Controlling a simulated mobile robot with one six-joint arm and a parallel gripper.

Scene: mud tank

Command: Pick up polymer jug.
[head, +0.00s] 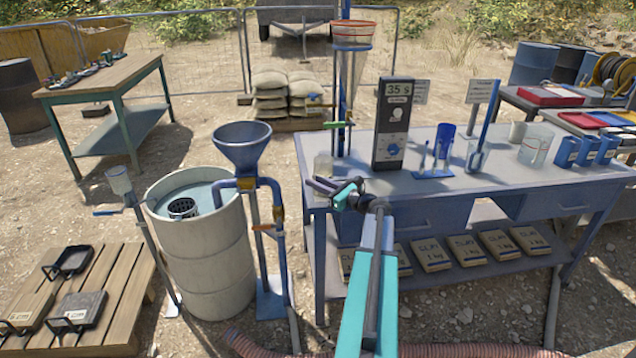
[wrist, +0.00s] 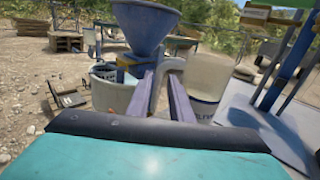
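A translucent pale jug (head: 323,166) stands upright at the left end of the blue-grey bench. In the wrist view the jug (wrist: 208,85) is just right of my fingers, with dark lettering partly hidden low on its side. Its handle (wrist: 171,66) faces me, and part of it shows in the gap between the fingers. My gripper (wrist: 161,82) is open, the two fingers apart. In the head view my gripper (head: 321,184) is at the bench's left edge, by the jug's base. I cannot tell whether a finger touches the handle.
The bench (head: 440,190) also holds a grey timer box (head: 393,125) and a blue stand pole (head: 341,95) behind the jug. A blue funnel (head: 243,146) on a pipe stand and a large pale drum (head: 205,250) stand left of my gripper. A wooden pallet (head: 125,305) lies at lower left.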

